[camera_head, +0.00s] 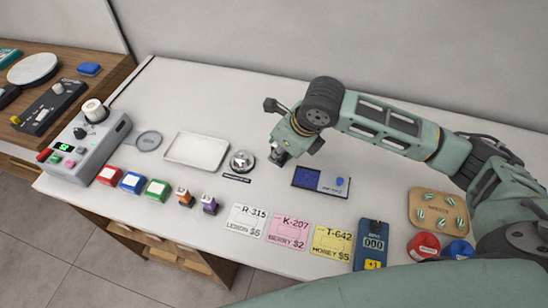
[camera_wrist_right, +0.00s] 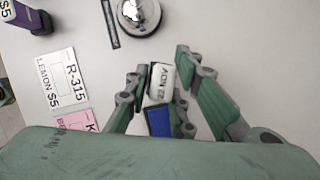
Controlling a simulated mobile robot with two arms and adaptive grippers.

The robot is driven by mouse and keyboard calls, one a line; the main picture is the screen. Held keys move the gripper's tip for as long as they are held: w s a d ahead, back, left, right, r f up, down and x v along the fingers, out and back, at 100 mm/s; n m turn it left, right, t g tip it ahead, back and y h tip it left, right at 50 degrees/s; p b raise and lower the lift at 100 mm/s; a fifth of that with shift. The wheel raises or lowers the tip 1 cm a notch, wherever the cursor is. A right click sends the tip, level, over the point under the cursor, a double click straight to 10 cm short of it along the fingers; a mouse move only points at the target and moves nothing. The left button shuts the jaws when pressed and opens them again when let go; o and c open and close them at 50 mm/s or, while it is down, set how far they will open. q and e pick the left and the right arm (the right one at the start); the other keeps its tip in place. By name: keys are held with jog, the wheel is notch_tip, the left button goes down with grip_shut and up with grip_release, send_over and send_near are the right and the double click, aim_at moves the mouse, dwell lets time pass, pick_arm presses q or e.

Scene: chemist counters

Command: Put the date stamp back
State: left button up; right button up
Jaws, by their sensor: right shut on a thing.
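My right gripper (camera_head: 281,155) is shut on the date stamp (camera_wrist_right: 161,76), a small pale block with dark date lettering on its face. In the wrist view the stamp sits between the two fingers, above the counter. In the head view the stamp is mostly hidden by the gripper. A dark tray (camera_head: 301,187) with a blue pad and a grey section lies just right of the gripper; its blue part (camera_wrist_right: 158,121) shows beside the stamp in the wrist view. My left gripper is not in view.
A silver bell-like dome (camera_head: 243,160) stands left of the gripper, behind a dark strip (camera_head: 237,178). A white tray (camera_head: 196,149) is farther left. Price cards (camera_head: 288,232), a blue counter device (camera_head: 370,245) and small colored stamps (camera_head: 157,190) line the front. The counter's back is clear.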

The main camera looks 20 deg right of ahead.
jog(key=shift+w+a+f, duration=0.1)
jog(key=shift+a+f, duration=0.5)
jog(key=shift+f, duration=0.1)
notch_tip(320, 180, down, 3)
jog(key=shift+f+p, duration=0.15)
jog(key=shift+p, duration=0.45)
jog(key=o, duration=0.9)
jog(key=shift+f, duration=0.1)
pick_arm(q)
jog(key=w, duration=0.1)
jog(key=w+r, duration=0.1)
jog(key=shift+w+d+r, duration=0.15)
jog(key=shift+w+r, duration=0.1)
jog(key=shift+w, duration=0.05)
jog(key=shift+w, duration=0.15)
pick_arm(e)
jog(key=shift+d, duration=0.1)
